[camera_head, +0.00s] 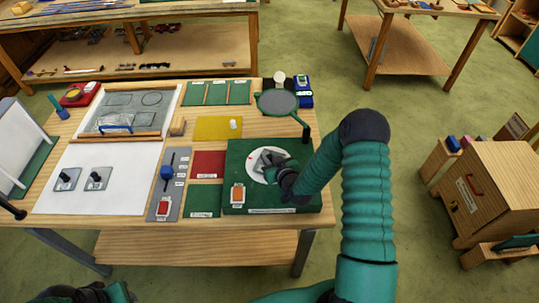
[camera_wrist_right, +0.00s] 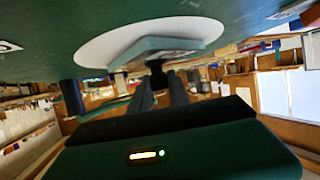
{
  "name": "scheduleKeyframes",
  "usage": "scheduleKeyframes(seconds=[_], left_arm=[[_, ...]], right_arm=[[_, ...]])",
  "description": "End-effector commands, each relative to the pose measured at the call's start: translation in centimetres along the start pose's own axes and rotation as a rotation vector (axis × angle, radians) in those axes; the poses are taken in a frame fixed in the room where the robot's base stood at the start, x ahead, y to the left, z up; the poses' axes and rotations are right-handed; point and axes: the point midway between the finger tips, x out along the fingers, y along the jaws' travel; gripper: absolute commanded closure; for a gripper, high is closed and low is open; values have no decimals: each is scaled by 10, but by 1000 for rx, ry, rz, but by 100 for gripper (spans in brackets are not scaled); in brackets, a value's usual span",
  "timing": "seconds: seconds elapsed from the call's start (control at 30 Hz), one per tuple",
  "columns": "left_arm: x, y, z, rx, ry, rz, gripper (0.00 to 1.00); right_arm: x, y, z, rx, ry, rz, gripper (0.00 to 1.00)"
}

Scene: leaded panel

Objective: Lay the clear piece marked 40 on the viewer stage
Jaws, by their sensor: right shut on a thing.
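My right gripper (camera_head: 282,178) is over the green viewer (camera_head: 238,156) at the right of the bench, shut on a pale grey clear piece (camera_head: 267,160). The piece overlaps the viewer's round white stage (camera_head: 256,176). In the right wrist view, the piece (camera_wrist_right: 150,48) is a thin pale-teal slab at my fingertips (camera_wrist_right: 158,78), close against the white disc (camera_wrist_right: 95,48). I cannot tell whether it touches. Its marking is not readable. Two similar grey squares, one left (camera_head: 67,179) and one right (camera_head: 95,178), lie on the white sheet. My left gripper (camera_head: 85,293) shows only partly at the bottom left.
A round green-handled magnifier (camera_head: 278,102) stands behind. The white sheet (camera_head: 120,200) has free room.

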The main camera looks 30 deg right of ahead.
Motion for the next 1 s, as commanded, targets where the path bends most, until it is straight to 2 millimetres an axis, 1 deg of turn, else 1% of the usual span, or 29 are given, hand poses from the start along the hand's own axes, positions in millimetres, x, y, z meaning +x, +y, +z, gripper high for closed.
scheduleKeyframes(seconds=[0.2,0.3,0.33,0.47,0.73,0.8,0.83,0.93,1.0], left_arm=[[0,0,0,0,0,0,64],[4,0,1,0,0,0,64],[3,0,1,0,0,0,64],[2,0,1,0,0,0,64],[2,0,0,0,0,0,64],[-2,0,0,0,0,0,64],[0,0,0,0,0,0,64],[5,0,1,0,0,0,64],[8,0,2,0,0,0,64]], right_arm=[[1,2,0,1,4,1,100],[2,2,4,1,4,1,100],[1,2,3,2,2,1,74],[1,2,3,2,2,1,57],[2,2,2,1,2,0,56],[0,1,-2,1,2,0,56],[-2,1,0,1,1,0,56],[-18,2,2,1,1,1,56],[-35,2,2,1,1,1,56]])
